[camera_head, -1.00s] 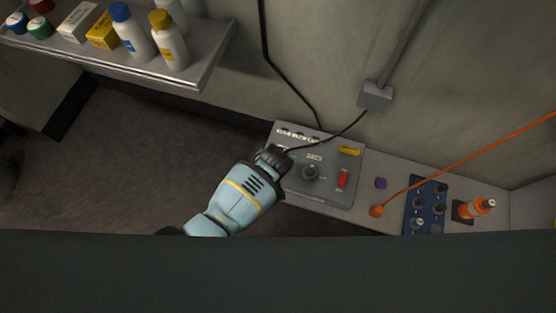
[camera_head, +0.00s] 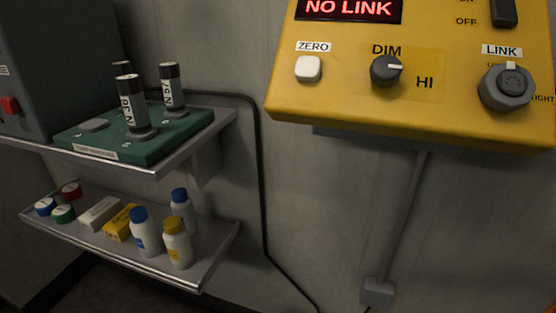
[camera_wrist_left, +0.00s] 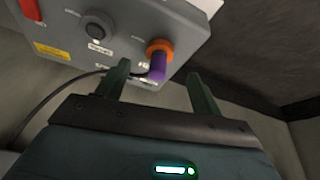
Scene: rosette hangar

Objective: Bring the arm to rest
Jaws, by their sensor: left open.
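My left gripper (camera_wrist_left: 160,88) shows only in the left wrist view. Its two dark green fingers are apart, and nothing is gripped between them. Beyond the fingertips is a grey control box (camera_wrist_left: 115,22). A purple plug-like piece with an orange ring (camera_wrist_left: 158,63) is on its edge and lines up with the gap between the fingers. It looks farther off than the fingertips, but I cannot tell the distance. No arm or gripper shows in the head view, and my right gripper is in neither view.
In the head view, a yellow panel (camera_head: 430,110) reading "NO LINK" hangs on the wall. At left, an upper shelf (camera_head: 190,150) holds a green block (camera_head: 165,135) with dark cylinders. A lower shelf (camera_head: 210,262) holds bottles and small boxes. A thin cable (camera_wrist_left: 45,110) runs near the left finger.

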